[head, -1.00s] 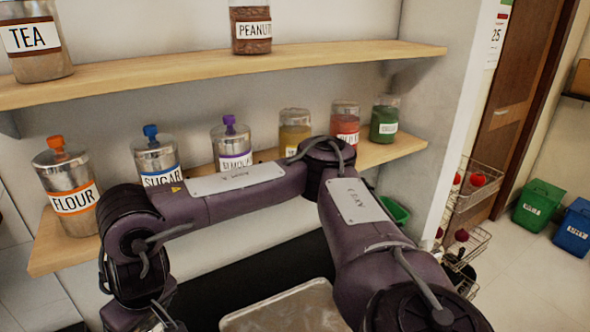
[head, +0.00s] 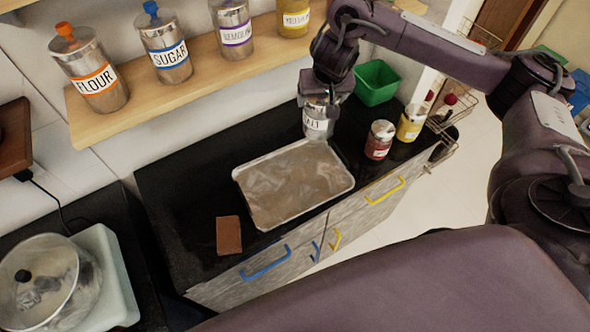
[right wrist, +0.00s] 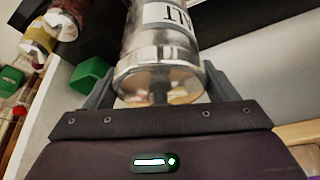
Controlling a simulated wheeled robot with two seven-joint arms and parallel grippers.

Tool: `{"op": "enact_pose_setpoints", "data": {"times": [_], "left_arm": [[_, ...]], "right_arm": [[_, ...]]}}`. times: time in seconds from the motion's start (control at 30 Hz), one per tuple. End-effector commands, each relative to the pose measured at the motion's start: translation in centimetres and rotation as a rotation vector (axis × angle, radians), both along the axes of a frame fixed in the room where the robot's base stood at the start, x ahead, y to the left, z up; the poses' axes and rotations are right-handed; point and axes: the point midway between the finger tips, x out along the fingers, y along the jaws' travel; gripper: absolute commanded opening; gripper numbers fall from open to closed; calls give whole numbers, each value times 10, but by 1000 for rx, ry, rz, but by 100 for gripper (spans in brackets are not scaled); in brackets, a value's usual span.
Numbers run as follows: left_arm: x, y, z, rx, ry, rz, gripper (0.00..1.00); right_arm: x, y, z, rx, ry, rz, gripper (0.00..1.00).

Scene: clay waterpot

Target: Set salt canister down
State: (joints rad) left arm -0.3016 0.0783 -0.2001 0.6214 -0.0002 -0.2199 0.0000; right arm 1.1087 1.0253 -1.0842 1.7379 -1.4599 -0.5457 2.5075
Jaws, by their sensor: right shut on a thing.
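The salt canister (head: 317,124) is a clear jar with a metal lid and a white label reading "ALT" in part. It is upright over the black counter (head: 190,180), just behind the metal tray (head: 245,200). My right gripper (head: 322,99) points down and is shut on its lid end. In the right wrist view the two fingers (right wrist: 160,88) flank the lid of the canister (right wrist: 160,50). I cannot tell whether its base touches the counter. My left gripper is not in view.
A green bin (head: 376,83) stands behind and right of the canister. A red jar (head: 379,140) and a yellow jar (head: 411,123) stand to its right. A brown block (head: 229,235) lies left of the tray. The shelf (head: 150,95) above holds several canisters. The counter left of the tray is mostly clear.

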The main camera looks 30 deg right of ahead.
Motion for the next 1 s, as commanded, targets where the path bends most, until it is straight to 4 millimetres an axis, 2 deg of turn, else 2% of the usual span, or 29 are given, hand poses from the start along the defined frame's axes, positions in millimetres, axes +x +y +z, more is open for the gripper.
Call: {"op": "enact_pose_setpoints", "data": {"times": [0.07, 0.17, 0.53, 0.8, 1.0], "left_arm": [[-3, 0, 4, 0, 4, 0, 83], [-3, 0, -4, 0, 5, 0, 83], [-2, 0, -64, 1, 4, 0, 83], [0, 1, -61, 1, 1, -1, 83], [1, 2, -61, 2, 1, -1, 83]], "right_arm": [[1, -6, 1, 3, -2, -13, 8], [1, -8, -10, 2, -3, -19, 8], [0, -8, -100, 4, -1, -21, 8], [1, -9, -143, 0, -3, -21, 8], [1, -9, -157, 1, -5, -20, 8]]}}
